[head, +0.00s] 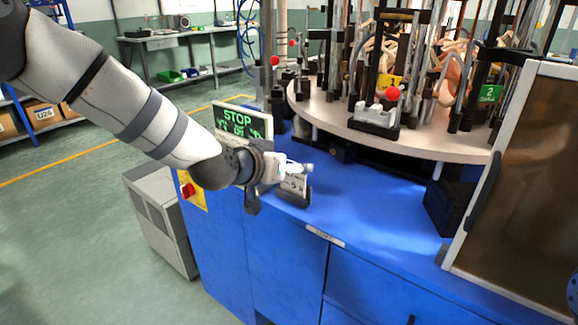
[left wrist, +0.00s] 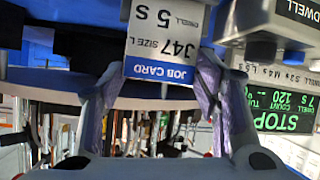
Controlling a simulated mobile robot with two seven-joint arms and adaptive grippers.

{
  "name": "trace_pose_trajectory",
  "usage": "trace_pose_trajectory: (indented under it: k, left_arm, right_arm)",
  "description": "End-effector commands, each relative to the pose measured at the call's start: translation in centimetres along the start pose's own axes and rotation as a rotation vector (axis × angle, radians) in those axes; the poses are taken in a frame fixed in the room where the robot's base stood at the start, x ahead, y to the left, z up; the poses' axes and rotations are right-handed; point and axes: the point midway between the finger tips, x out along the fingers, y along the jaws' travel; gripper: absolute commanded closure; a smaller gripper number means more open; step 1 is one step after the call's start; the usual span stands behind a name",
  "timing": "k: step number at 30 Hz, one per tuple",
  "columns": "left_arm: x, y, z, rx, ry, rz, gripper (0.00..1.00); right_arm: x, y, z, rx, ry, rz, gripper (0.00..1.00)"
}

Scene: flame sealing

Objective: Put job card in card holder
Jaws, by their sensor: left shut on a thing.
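In the left wrist view the job card (left wrist: 160,45) is white with a blue band reading JOB CARD, and it appears upside down. My left gripper (left wrist: 163,78) is shut on it, with a finger at each side edge. In the head view my left gripper (head: 283,172) is low over the near left edge of the blue machine top. A small grey piece with a dark base (head: 294,198) stands at its fingertips and may be the card holder. The gripper partly hides it. I cannot tell whether the card touches it. My right gripper is not in view.
A green STOP screen (head: 240,122) stands just behind the left gripper. A round turntable (head: 335,122) with rods, hoses and red knobs rises behind. A framed brown panel (head: 530,180) stands at right.

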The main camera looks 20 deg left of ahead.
Motion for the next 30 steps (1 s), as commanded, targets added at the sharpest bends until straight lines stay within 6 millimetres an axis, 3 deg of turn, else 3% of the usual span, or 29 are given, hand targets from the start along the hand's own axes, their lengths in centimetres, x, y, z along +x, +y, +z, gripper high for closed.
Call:
trace_pose_trajectory:
  k: [2, 3, 6, 17, 27, 30]
  left_arm:
    - [0.1, 0.0, 0.2, 0.000, -0.001, 0.000, 0.74]
    - [0.1, 0.0, 0.2, 0.000, 0.000, 0.000, 0.39]
    - [0.1, 0.0, 0.2, 0.000, 0.001, 0.000, 0.23]
    - [-0.4, 0.1, -0.3, 0.001, 0.003, 0.000, 0.23]
    - [-9.5, 0.2, -1.1, 0.004, 0.017, 0.001, 0.23]
    - [-11.2, 0.1, -0.8, 0.003, 0.013, 0.001, 0.23]
  right_arm:
    - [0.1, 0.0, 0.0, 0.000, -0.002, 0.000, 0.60]
    - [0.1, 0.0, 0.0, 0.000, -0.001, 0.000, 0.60]
    - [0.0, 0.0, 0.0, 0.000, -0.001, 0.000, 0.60]
    - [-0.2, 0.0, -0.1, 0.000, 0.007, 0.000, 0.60]
    - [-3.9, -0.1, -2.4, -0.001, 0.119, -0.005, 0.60]
    - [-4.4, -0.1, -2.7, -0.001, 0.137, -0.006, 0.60]
